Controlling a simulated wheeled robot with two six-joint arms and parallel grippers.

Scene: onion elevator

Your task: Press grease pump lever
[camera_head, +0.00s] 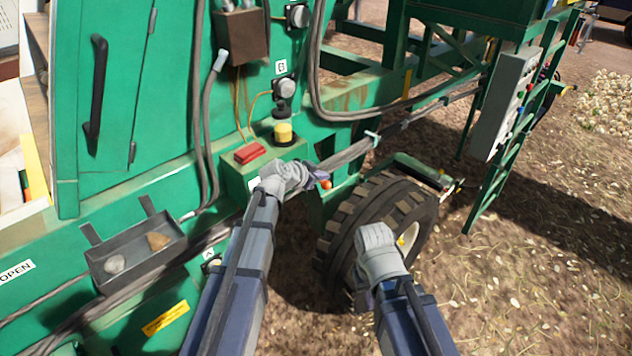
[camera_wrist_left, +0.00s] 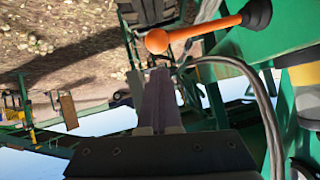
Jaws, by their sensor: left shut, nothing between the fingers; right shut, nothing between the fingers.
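The grease pump has a black-topped yellow reservoir (camera_head: 284,132) on a green box. Its lever shows in the head view only as an orange tip (camera_head: 326,184), just beside the fingers of my left gripper (camera_head: 317,176). In the left wrist view the orange lever (camera_wrist_left: 200,30) runs sideways from a black boot (camera_wrist_left: 257,15) to a round orange end. My left gripper (camera_wrist_left: 160,72) is shut and empty, its fingertips close to that round end; I cannot tell whether they touch. My right gripper (camera_head: 364,290) is low beside the wheel, its fingers mostly hidden by its wrist.
A red block (camera_head: 249,153) sits on the green box, left of the reservoir. A metal tray (camera_head: 135,252) is fixed to the green machine side. A large tyre (camera_head: 380,215) stands behind my right wrist. Open ground lies to the right.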

